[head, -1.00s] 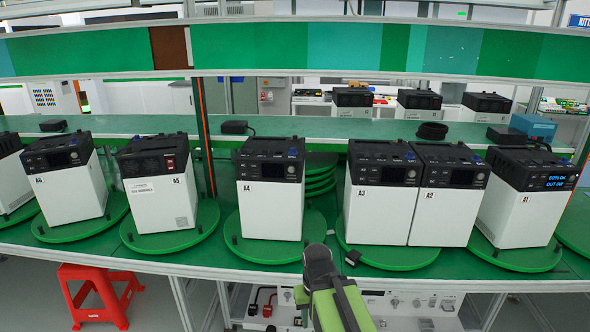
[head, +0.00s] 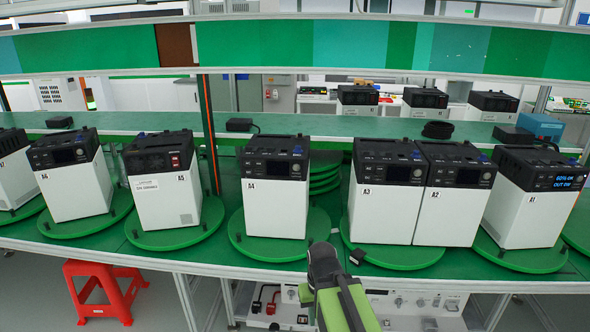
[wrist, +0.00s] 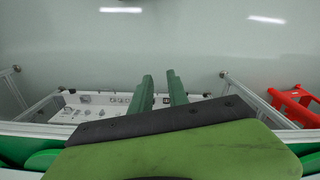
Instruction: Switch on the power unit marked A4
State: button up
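The power unit marked A4 (head: 274,209) stands upright near the middle of the head view, white with a black top and a dark front screen. It rests on a round green turntable (head: 238,240). Its front faces me, turned slightly. A4 is not seen there.
Similar units stand on both sides: A5 (head: 160,198) and A6 (head: 76,190) left, A3 (head: 382,212), A2 (head: 447,215) and A1 (head: 525,219) right. Only A1's screen is clearly lit. A shelf rail (head: 300,75) runs above. A red stool (head: 104,290) stands below left.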

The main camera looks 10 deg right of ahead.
grip_shut()
dwell(1.4)
